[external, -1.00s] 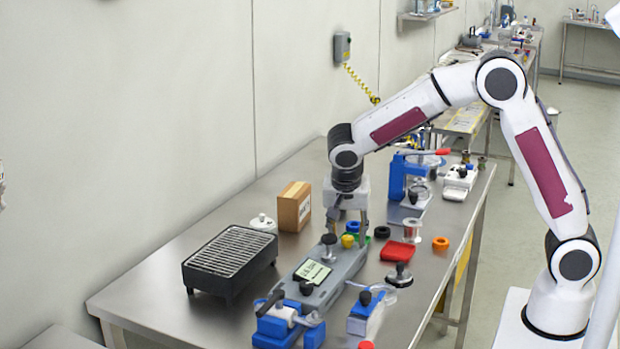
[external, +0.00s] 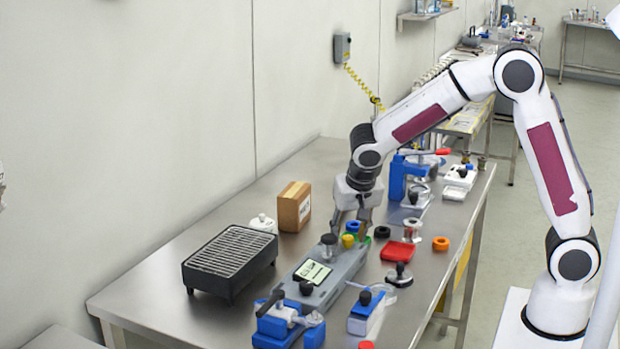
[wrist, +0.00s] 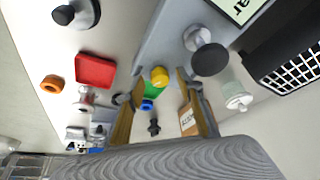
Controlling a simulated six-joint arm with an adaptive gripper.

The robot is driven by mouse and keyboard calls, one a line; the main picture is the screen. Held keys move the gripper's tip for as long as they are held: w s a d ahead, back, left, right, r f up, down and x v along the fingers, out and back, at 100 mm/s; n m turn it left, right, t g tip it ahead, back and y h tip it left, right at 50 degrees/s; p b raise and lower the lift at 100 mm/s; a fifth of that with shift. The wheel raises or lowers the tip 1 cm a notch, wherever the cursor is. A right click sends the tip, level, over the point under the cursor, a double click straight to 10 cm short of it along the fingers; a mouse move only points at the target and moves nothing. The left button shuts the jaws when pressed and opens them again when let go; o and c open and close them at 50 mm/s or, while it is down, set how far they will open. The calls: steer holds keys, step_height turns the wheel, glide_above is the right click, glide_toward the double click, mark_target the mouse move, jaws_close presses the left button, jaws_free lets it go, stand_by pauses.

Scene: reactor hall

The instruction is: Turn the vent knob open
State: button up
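A grey panel unit (external: 345,270) with a small display lies on the bench. It carries a dark-topped knob (external: 328,241) at its far end and a black knob (external: 306,287) at its near end. A yellow knob (external: 347,241) is beside the dark-topped one. I cannot tell which is the vent knob. My gripper (external: 350,232) is tilted over the far end of the panel. In the wrist view, my gripper (wrist: 160,100) has its fingers apart, with the yellow knob (wrist: 160,76) just beyond and between them. The dark-topped knob (wrist: 209,58) stands outside one finger.
A black grill box (external: 230,260), a cardboard box (external: 294,206) and a white lidded pot (external: 263,223) stand left of the panel. A red tray (external: 397,251) and an orange ring (external: 440,243) lie right. A blue press (external: 398,178) is behind. Blue fixtures (external: 365,312) stand near the front.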

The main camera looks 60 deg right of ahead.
steer(key=shift+s+d+n+t+y, duration=0.1)
steer(key=shift+n+t+y, duration=0.4)
steer(key=shift+n, duration=1.2)
steer(key=shift+n+y, duration=0.3)
steer(key=shift+n, duration=0.5)
steer(key=shift+s+d+n+t+y, duration=0.15)
steer(key=shift+n+y, duration=0.15)
steer(key=shift+n, duration=0.5)
steer(key=shift+w+n+t+y, duration=0.1)
steer(key=shift+n+y, duration=0.2)
steer(key=shift+n, duration=0.5)
steer(key=shift+s+d+n+t+y, duration=0.15)
steer(key=shift+n+y, duration=0.15)
steer(key=shift+n, duration=0.5)
steer(key=shift+w+d+n+y, duration=0.1)
steer(key=shift+n+y, duration=0.45)
steer(key=shift+n, duration=0.8)
steer(key=shift+w+d+n+y, duration=0.1)
steer(key=shift+n+y, duration=0.45)
steer(key=shift+n, duration=0.8)
steer(key=shift+n+g, duration=0.3)
steer(key=shift+n, duration=0.3)
